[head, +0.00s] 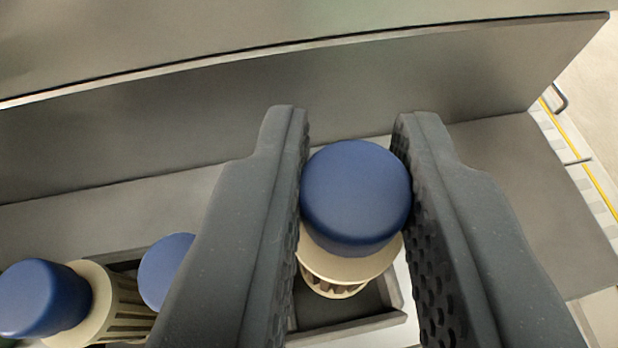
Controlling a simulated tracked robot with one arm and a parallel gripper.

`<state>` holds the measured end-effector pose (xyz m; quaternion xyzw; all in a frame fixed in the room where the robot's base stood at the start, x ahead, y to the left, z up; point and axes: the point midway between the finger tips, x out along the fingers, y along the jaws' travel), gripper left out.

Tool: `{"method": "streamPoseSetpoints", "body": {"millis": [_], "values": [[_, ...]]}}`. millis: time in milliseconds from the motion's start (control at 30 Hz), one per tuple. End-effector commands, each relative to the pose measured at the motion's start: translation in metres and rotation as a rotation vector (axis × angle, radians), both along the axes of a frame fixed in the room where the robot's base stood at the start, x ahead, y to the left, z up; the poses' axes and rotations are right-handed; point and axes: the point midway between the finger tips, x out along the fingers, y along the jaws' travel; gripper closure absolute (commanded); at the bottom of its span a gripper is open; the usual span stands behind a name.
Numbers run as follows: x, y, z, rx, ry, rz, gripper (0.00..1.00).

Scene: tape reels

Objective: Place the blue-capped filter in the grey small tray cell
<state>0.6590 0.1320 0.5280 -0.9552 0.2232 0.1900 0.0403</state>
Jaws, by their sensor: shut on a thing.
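My gripper (352,130) is shut on a blue-capped filter (356,195), with its dark textured fingers on either side of the cap. The filter has a round blue top, a cream flange and a ribbed cream body below. It looks roughly upright, seen from above. A grey tray cell (352,325) with a raised rim lies under and around the filter's lower end in the picture. I cannot tell whether the filter touches the cell floor. The right finger hides part of the surface beside the cell.
Another blue-capped filter (45,298) lies on its side at the lower left. A further blue cap (166,268) shows beside the left finger, partly hidden. A grey metal wall (200,140) stands behind the grey surface. The surface's right edge is near a yellow line (580,165).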

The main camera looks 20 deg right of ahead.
Motion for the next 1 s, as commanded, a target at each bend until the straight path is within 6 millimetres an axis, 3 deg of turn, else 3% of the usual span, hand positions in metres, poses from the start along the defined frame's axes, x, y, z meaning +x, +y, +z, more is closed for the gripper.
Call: {"method": "streamPoseSetpoints", "body": {"millis": [33, 167, 400, 433, 767, 1000], "values": [[-0.001, -0.001, -0.013, -0.002, 0.003, 0.000, 1.00], [-0.001, -0.001, -0.030, -0.003, 0.003, 0.001, 1.00], [-0.001, -0.001, -0.031, -0.002, 0.002, 0.000, 1.00], [-0.001, -0.001, -0.031, -0.002, 0.002, 0.000, 0.70], [-0.003, 0.001, -0.030, -0.002, 0.002, 0.001, 0.70], [-0.026, 0.014, -0.017, -0.003, 0.005, 0.006, 0.70]]}}
